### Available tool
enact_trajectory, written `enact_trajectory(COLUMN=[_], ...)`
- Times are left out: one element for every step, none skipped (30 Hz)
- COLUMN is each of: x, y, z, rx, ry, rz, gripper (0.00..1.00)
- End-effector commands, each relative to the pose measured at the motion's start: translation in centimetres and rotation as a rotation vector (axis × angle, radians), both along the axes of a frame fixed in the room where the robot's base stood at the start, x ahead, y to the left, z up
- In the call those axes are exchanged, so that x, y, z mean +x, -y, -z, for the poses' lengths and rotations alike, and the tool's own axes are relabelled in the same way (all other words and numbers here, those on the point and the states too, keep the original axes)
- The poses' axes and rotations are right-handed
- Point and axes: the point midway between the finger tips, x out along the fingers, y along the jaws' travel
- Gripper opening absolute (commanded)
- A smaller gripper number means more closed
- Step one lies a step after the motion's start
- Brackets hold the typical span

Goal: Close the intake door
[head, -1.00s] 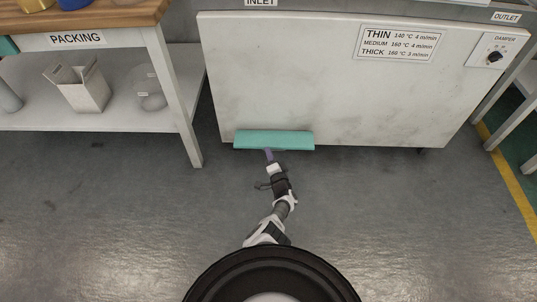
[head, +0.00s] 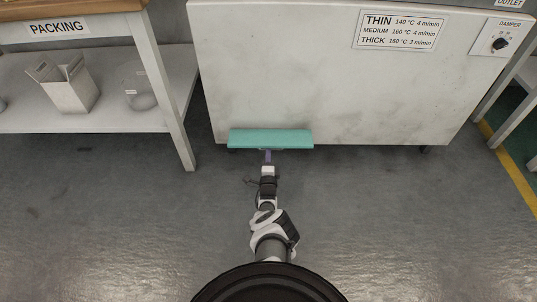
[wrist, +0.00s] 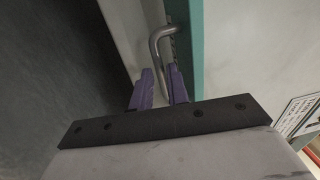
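The intake door appears to be the teal panel (head: 270,138) at the lower left edge of the white machine front. It stands edge-on to the head camera, and its front face is hidden. My gripper (head: 267,156) is at the panel's near side. In the wrist view, a bent metal handle (wrist: 154,45) beside the teal panel edge (wrist: 197,50) passes between my two purple fingers (wrist: 161,85). The fingers are close together around the handle, and it looks held. The contact itself is partly hidden.
The white machine front (head: 330,90) fills the upper middle, with a settings label (head: 400,29) and a damper knob (head: 500,44). The packing bench (head: 160,80) stands at left, its leg near the machine. Grey floor (head: 400,220) is clear on both sides of my arm.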

Motion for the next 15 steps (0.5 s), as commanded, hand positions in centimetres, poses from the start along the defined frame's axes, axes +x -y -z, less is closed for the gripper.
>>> enact_trajectory(x=[0.9,1.3,1.8,2.1,2.4,2.8,3.0,3.2,3.4,3.5,3.6,3.7,3.8,3.8,3.8], y=[0.0,0.0,0.0,0.0,0.0,0.0,0.0,0.0,0.0,0.0,0.0,0.0,0.0,0.0,0.0], z=[0.4,0.3,0.3,0.2,0.1,0.1,0.0,0.0,-0.1,-0.2,-0.2,-0.3,-0.3,-0.4,-0.4], rx=[0.000,0.000,-0.001,-0.001,-0.001,0.000,0.000,0.000,0.000,0.000,0.000,0.000,0.000,0.000,0.000], ry=[0.002,0.002,0.002,0.002,0.002,0.001,0.000,0.000,0.000,0.000,0.000,0.000,0.000,0.000,0.000], rz=[0.000,0.000,0.000,0.000,0.000,0.000,0.000,0.000,-0.001,-0.001,-0.001,-0.001,-0.001,-0.001,-0.001], gripper=[0.17,0.17,0.17,0.17,0.17,0.17,0.17,0.17,0.17,0.17,0.17,0.17,0.17,0.17,0.17])
